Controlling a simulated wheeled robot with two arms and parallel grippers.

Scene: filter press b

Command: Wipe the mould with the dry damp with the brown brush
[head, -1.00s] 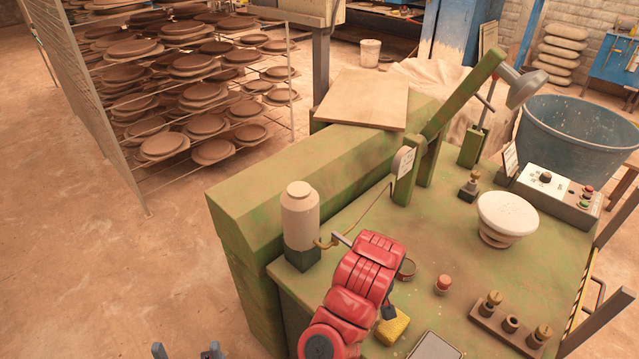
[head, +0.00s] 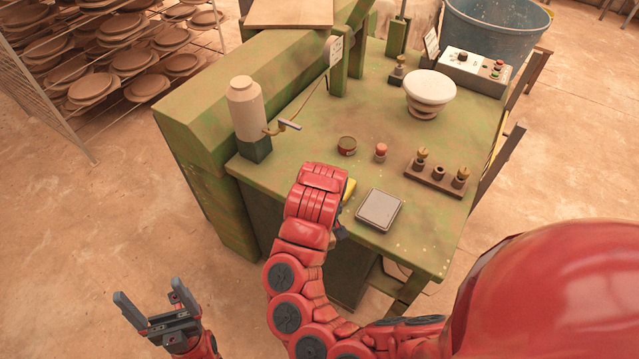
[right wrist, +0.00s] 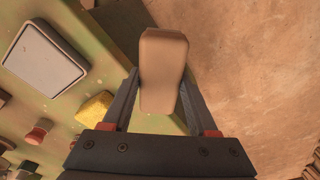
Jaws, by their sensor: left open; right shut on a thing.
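The mould is probably the white round-topped piece (head: 430,88) on the far right part of the green press table (head: 300,140). My right gripper (right wrist: 160,75) is shut on a tan, rounded block, probably the brown brush (right wrist: 163,60); no bristles show. In the head view my red right wrist covers this gripper and the held thing, at the table's front left edge, well apart from the mould. My left gripper (head: 149,290) is open and empty, low over the floor left of the table.
A block with brass knobs (head: 436,178) stands right, a bottle (head: 245,108) left, a control box (head: 475,65) behind the mould.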

